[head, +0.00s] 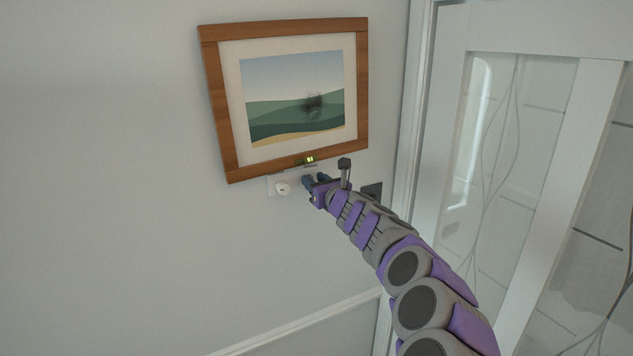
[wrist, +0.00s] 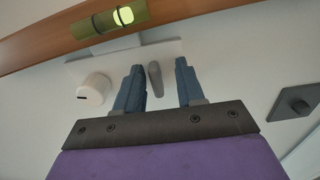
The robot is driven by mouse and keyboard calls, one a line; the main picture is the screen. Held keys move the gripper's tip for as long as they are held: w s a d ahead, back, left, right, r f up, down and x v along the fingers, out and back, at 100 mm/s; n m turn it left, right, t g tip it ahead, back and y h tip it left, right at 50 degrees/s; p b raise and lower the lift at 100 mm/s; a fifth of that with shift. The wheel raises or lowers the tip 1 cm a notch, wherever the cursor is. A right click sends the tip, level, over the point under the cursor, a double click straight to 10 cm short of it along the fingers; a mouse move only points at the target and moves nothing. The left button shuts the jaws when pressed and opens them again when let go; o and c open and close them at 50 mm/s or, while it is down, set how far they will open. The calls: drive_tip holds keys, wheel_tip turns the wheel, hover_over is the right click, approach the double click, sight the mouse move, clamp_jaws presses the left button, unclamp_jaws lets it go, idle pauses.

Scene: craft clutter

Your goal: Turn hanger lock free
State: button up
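A small grey lever (wrist: 155,77), which looks like the hanger lock, is on the wall just below the picture frame (head: 212,105). In the wrist view it stands nearly upright between my gripper's two blue fingers, with a gap on each side. My gripper (wrist: 152,82) is open and empty, and reaches toward the wall under the frame's bottom edge; it also shows in the head view (head: 313,180). I cannot tell how far the fingertips are from the wall. In the head view my gripper hides the lever.
A white round knob with a dark mark (wrist: 95,89) is left of the fingers. A dark square plate with a knob (wrist: 297,104) is to the right. A green spirit level (wrist: 110,20) sits on the frame's lower edge.

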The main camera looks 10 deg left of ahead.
drive_tip(key=shift+a, duration=0.8)
drive_tip(key=shift+c, duration=1.4)
drive_tip(key=shift+w+d+f, duration=0.1)
drive_tip(key=shift+d, duration=0.25)
drive_tip(key=shift+c, duration=1.4)
drive_tip(key=shift+d, duration=0.15)
clamp_jaws()
